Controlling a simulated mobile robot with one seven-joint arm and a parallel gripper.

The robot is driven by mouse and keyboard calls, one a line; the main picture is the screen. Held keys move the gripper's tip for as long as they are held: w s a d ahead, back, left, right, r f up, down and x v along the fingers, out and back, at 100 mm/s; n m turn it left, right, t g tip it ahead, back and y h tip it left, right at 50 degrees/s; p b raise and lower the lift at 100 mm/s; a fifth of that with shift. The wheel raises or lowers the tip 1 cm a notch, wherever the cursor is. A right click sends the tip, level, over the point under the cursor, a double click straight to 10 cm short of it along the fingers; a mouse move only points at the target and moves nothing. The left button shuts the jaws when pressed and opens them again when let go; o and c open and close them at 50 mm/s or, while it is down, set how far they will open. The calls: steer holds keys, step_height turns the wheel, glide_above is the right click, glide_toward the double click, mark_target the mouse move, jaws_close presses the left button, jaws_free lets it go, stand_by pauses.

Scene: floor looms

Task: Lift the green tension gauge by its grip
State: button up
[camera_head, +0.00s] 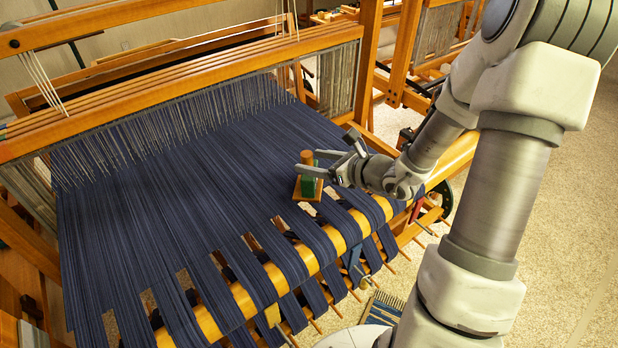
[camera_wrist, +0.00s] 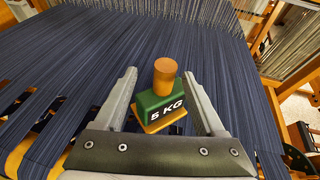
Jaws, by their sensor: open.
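The green tension gauge (camera_head: 309,184) stands on the dark blue warp of the loom, near the round front beam. It has a green body marked "5 KG" (camera_wrist: 160,107), an orange-brown base and a wooden cylindrical grip (camera_wrist: 165,77) on top. My gripper (camera_head: 328,165) reaches in from the right at a low angle. In the wrist view its open fingers (camera_wrist: 166,100) lie on either side of the gauge, with visible gaps. The gauge looks upright. I cannot tell how far it sits between the fingers in depth.
The warp (camera_head: 170,190) spreads flat to the left and is clear. The wooden front beam (camera_head: 330,250) runs below my gripper. The heddles (camera_head: 160,125) and upper loom frame (camera_head: 180,75) rise behind. Another loom (camera_head: 430,50) stands at the back right.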

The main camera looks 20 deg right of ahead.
steer(key=shift+w+d+r+p+x, duration=0.1)
steer(key=shift+x, duration=0.9)
steer(key=shift+w+d+r+p+x, duration=0.1)
steer(key=shift+x, duration=0.9)
steer(key=shift+w+d+r+p+x, duration=0.1)
steer(key=shift+x, duration=0.95)
jaws_close()
